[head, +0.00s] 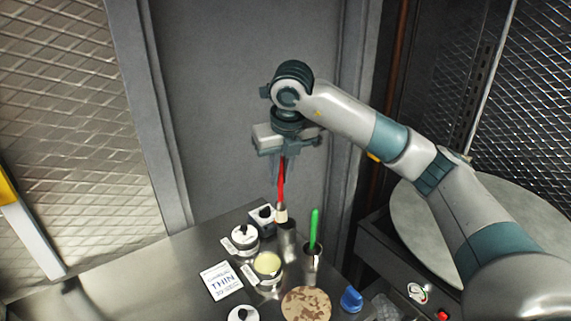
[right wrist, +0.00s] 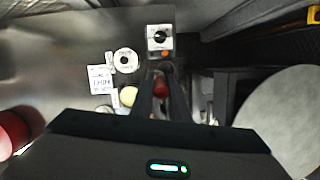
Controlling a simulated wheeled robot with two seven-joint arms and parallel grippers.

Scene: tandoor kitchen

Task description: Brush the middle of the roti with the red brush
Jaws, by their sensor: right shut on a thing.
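My right gripper (head: 283,172) is shut on the handle of the red brush (head: 281,192) and holds it upright, bristles down. The pale bristle end is just above or at the mouth of a metal cup (head: 289,244); I cannot tell whether it is inside. In the right wrist view the brush's red handle (right wrist: 160,88) shows between the fingers (right wrist: 160,100). The roti (head: 306,304), tan with brown patches, lies at the front of the steel table, apart from the brush. My left gripper is not in view.
A green-handled brush (head: 314,228) stands in a second cup (head: 312,264). Nearby are a bowl of pale yellow stuff (head: 267,265), white-lidded jars (head: 244,238), a "THIN" card (head: 222,281), a timer-like box (head: 262,217) and a blue object (head: 351,299). The table's left part is clear.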

